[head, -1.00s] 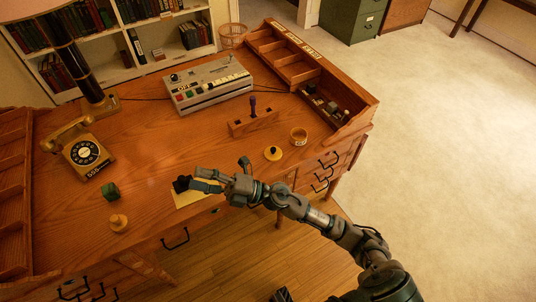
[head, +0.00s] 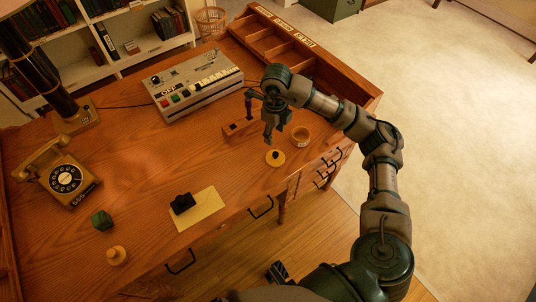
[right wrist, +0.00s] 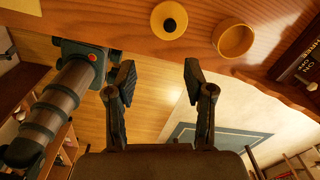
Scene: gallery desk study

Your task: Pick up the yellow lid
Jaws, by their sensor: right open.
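The yellow lid (head: 271,161), a flat round disc with a dark knob, lies on the desk near its front edge. In the right wrist view the lid (right wrist: 168,13) shows at the top, beyond the fingertips. My right gripper (head: 267,136) points down above the desk, just behind and left of the lid in the head view, apart from it. In the right wrist view its two fingers (right wrist: 158,78) are spread with nothing between them.
An open yellow cup (head: 301,137) stands right of the lid. A black object (head: 182,203) sits on yellow paper (head: 205,212). The desk between paper and lid is clear.

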